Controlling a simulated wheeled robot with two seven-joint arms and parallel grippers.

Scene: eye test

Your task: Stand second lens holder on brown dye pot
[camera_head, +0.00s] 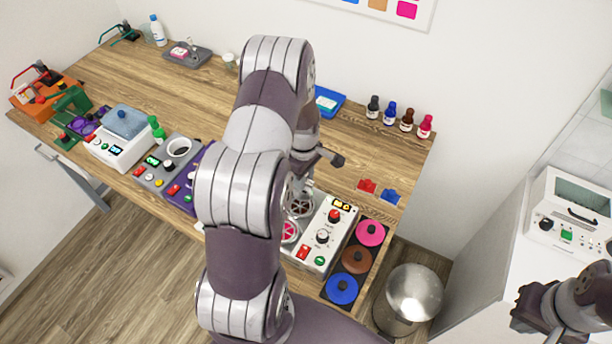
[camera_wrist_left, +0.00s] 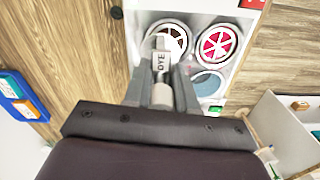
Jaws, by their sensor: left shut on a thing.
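My left gripper (camera_wrist_left: 163,80) is shut on a lens holder (camera_wrist_left: 160,60), a small grey upright piece marked DYE. In the left wrist view it overlaps the near edge of the brown dye pot (camera_wrist_left: 167,36); whether it touches cannot be told. In the head view my left arm hides most of this gripper and the held piece. My right gripper (camera_head: 530,308) is at the lower right, away from the table; its jaws are unclear.
The dye unit (camera_head: 322,240) has pink (camera_head: 370,233), brown (camera_head: 356,260) and blue (camera_head: 341,288) lids in a rack on its right. Several bottles (camera_head: 390,113) stand along the back edge. A metal bin (camera_head: 414,292) is beside the table.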

